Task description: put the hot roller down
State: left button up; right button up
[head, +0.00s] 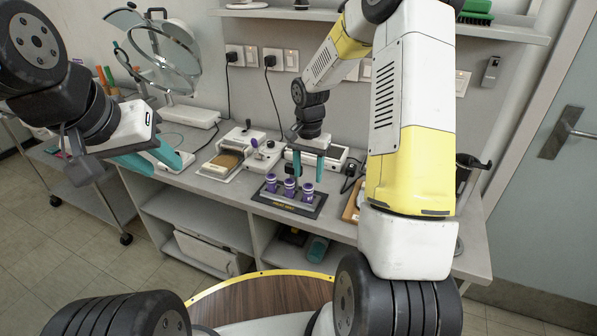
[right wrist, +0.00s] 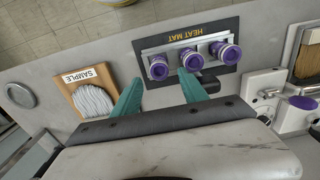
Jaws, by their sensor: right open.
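Three purple rollers with pale bands (head: 289,187) stand side by side in a metal rack on the dark heat mat (head: 318,206) on the counter. They also show in the right wrist view, where the nearest to the fingers is the left one (right wrist: 158,67). My right gripper (head: 308,172) is open, its teal fingers pointing down above and just behind the right end of the rack. In the right wrist view its fingertips (right wrist: 162,84) are apart with nothing between them. My left gripper (head: 155,162) is open and empty off to the left, above the counter's left end.
A board marked SAMPLE with a grey hair coil (right wrist: 93,101) lies beside the mat. A device with a brown pad (head: 226,161) and a white unit with knobs (head: 260,153) stand left of the mat. A round mirror (head: 165,55) stands at the back left. Sockets line the wall.

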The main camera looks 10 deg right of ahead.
aim_at(308, 187)
jog(key=s+r+n+t, duration=0.1)
jog(key=s+r, duration=0.2)
jog(key=r, duration=0.5)
jog(key=s+r+n+t, duration=0.1)
jog(key=s+r, duration=0.3)
jog(key=r, duration=0.3)
jog(key=s+a+r+n+t+y, duration=0.1)
jog(key=s+r, duration=0.3)
jog(key=s, duration=0.4)
jog(key=s+a+r+n+t+y, duration=0.1)
jog(key=s+r+n+t, duration=0.2)
jog(key=s, duration=0.6)
notch_tip(308, 187, up, 2)
jog(key=shift+n, duration=0.7)
